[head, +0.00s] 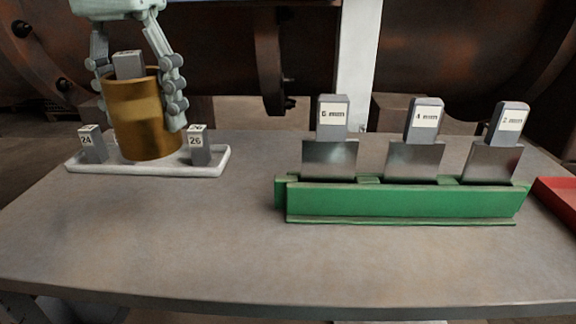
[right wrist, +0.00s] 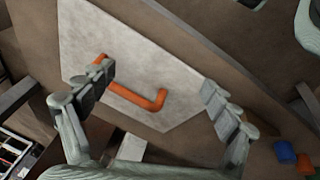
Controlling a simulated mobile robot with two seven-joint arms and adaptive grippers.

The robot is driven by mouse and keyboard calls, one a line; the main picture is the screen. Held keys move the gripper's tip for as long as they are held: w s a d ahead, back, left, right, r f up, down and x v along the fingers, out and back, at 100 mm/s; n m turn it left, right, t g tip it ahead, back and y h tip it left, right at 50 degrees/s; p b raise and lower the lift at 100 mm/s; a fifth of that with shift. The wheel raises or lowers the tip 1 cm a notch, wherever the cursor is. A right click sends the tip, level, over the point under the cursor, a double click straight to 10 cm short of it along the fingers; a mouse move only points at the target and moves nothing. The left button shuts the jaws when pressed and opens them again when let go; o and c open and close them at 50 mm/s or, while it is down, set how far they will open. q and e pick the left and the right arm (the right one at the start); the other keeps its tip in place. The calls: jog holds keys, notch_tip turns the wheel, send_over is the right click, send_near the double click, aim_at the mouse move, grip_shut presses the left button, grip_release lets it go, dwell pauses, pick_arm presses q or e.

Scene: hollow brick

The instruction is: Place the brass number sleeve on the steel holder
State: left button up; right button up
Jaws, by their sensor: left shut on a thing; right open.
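The brass sleeve (head: 142,118) stands upright at the left of the table, its lower edge at the white tray (head: 222,160). A grey steel block (head: 128,64) sticks up out of its open top; its lower part is hidden inside the sleeve. My left gripper (head: 139,112) comes from above with a finger on each side of the sleeve and is shut on it. Grey tags marked 24 (head: 92,144) and 26 (head: 199,147) stand either side. Whether the sleeve rests on the tray is hard to tell. My right gripper (right wrist: 157,98) is open and empty in the right wrist view.
A green rack (head: 400,204) at the middle right holds three steel plates with labelled grey blocks, one reading 4 mm (head: 424,118). A red tray (head: 558,199) is at the right edge. The table front is clear. The right wrist view shows an orange handle (right wrist: 130,97) on a pale panel.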

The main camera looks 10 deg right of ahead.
aim_at(182, 142)
pick_arm(q)
jog(key=d, duration=0.1)
jog(key=d+f, duration=0.2)
jog(key=shift+w+d+f, duration=0.1)
jog(key=shift+w+d, duration=0.2)
jog(key=shift+w, duration=0.05)
pick_arm(e)
jog(key=shift+s, duration=0.75)
pick_arm(q)
jog(key=d+f, duration=0.1)
jog(key=d, duration=0.1)
jog(key=w+d+f, duration=0.1)
jog(key=d, duration=0.1)
jog(key=w+d+f, duration=0.1)
jog(key=d+f, duration=0.1)
jog(key=shift+w+d, duration=0.2)
jog(key=shift+d, duration=0.1)
jog(key=shift+d+f, duration=0.15)
notch_tip(182, 142, down, 4)
jog(key=shift+r, duration=0.1)
pick_arm(e)
jog(key=shift+w+r, duration=0.15)
jog(key=shift+r, duration=0.6)
pick_arm(q)
jog(key=shift+f+b, duration=0.25)
jog(key=shift+b, duration=0.15)
pick_arm(e)
jog(key=shift+r, duration=0.1)
